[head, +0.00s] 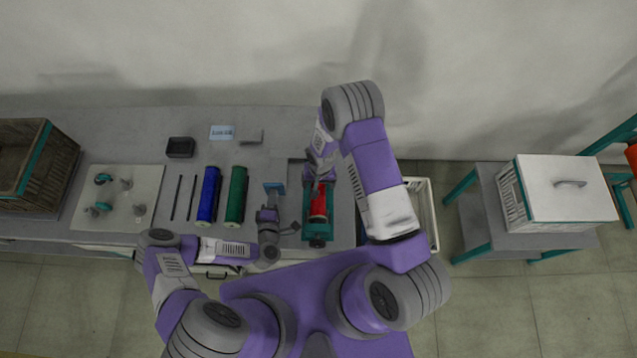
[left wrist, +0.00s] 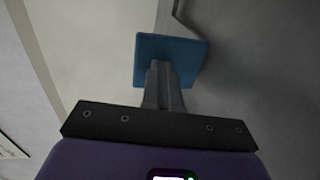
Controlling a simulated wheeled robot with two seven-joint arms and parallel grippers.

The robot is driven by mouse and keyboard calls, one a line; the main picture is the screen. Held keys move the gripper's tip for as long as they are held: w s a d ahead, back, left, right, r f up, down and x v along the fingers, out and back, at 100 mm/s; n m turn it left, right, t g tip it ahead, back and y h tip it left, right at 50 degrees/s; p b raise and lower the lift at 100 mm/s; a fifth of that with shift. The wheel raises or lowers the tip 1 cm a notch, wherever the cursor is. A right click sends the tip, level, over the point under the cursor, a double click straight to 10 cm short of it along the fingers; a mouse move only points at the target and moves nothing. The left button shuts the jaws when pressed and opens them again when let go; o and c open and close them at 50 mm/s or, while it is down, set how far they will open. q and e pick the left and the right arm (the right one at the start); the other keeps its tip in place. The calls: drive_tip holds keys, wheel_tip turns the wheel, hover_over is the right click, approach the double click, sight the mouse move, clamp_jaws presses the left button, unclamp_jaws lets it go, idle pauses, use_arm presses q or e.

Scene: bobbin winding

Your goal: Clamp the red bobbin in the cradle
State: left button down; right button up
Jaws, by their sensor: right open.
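The red bobbin (head: 318,203) lies lengthwise in the teal cradle (head: 317,229) at the right part of the bench. My right gripper (head: 320,178) is open over the far end of the bobbin and cradle; its arm partly hides that end. My left gripper (head: 270,203) is left of the cradle, next to a small blue square plate (head: 274,187). In the left wrist view its fingers (left wrist: 160,75) look closed together in front of the blue plate (left wrist: 190,52). I cannot tell whether they touch it.
A blue roll (head: 208,195), a green roll (head: 236,195) and two dark rods lie left of my left gripper. A pale board (head: 118,197) with small parts and a brown crate (head: 35,168) are further left. A lidded white box (head: 565,190) stands on a side table at right.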

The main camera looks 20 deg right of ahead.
wheel_tip(320, 180, up, 8)
drive_tip(key=shift+d+f, duration=0.15)
drive_tip(key=shift+f, duration=0.05)
idle(0.5)
use_arm(q)
drive_tip(key=shift+f+v, duration=0.2)
drive_tip(key=shift+v, duration=0.95)
drive_tip(key=shift+f+v, duration=0.25)
drive_tip(key=shift+v, duration=0.9)
drive_tip(key=shift+f+v, duration=0.2)
drive_tip(key=shift+v, duration=0.9)
use_arm(e)
drive_tip(key=shift+r, duration=0.25)
use_arm(q)
drive_tip(key=shift+s, duration=0.2)
